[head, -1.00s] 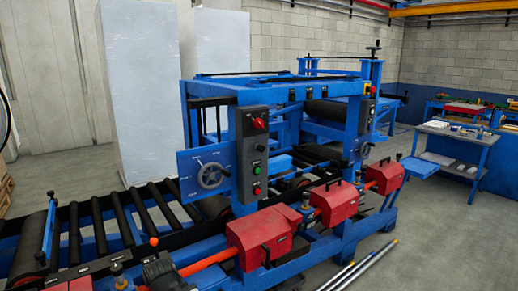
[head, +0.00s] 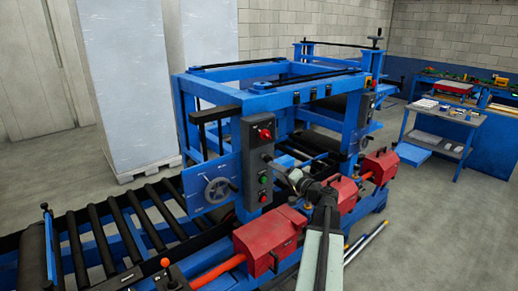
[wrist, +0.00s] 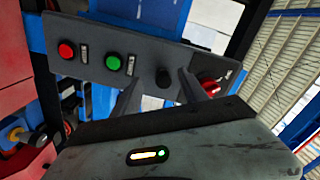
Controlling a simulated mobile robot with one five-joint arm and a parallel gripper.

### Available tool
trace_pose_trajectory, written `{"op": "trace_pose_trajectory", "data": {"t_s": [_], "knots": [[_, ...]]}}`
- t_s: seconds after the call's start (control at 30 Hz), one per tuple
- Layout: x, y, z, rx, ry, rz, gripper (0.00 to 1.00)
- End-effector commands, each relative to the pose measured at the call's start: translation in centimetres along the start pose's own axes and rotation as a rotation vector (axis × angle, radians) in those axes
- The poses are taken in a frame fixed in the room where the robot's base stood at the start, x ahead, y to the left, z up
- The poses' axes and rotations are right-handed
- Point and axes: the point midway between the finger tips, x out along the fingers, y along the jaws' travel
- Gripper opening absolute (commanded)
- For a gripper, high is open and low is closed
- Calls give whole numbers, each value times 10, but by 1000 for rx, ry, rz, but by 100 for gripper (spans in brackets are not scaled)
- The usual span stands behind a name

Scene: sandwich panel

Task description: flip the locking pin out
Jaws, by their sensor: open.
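My gripper (head: 285,172) is in front of the grey control box (head: 257,150) on the blue machine frame, its tips close to the box's right side. In the wrist view my gripper (wrist: 160,88) is open, its two dark fingers pointing at the box. A black knob (wrist: 163,78) shows between the fingertips, with a gap in depth that I cannot judge. A red rotary switch (wrist: 210,87) is right of the right finger. I cannot tell for certain which part is the locking pin. A handwheel (head: 219,190) on a blue plate is left of the box.
A green button (wrist: 113,63) and a red button (wrist: 66,50) are left of my fingers in the wrist view. Red guard housings (head: 268,241) line the machine's front. A roller conveyor (head: 125,225) extends left. Open floor lies at the right.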

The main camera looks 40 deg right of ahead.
Motion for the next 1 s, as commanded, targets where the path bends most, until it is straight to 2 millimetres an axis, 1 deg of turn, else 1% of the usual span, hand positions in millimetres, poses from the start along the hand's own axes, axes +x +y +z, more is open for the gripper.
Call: {"op": "trace_pose_trajectory", "data": {"t_s": [0.03, 0.07, 0.17, 0.23, 0.37, 0.5, 0.63, 0.8, 1.0], "knots": [[-8, -2, -15, 6, 30, -5, 51], [-10, -1, -19, 9, 42, -8, 51], [-12, 0, -23, 12, 53, -12, 51], [-8, -1, -22, 12, 49, -13, 51], [13, -2, -20, 12, 42, -16, 51], [42, -3, -20, 12, 39, -16, 51], [62, -4, -20, 12, 38, -17, 51], [72, -4, -19, 12, 38, -16, 51], [72, -5, -18, 12, 38, -16, 51]]}}
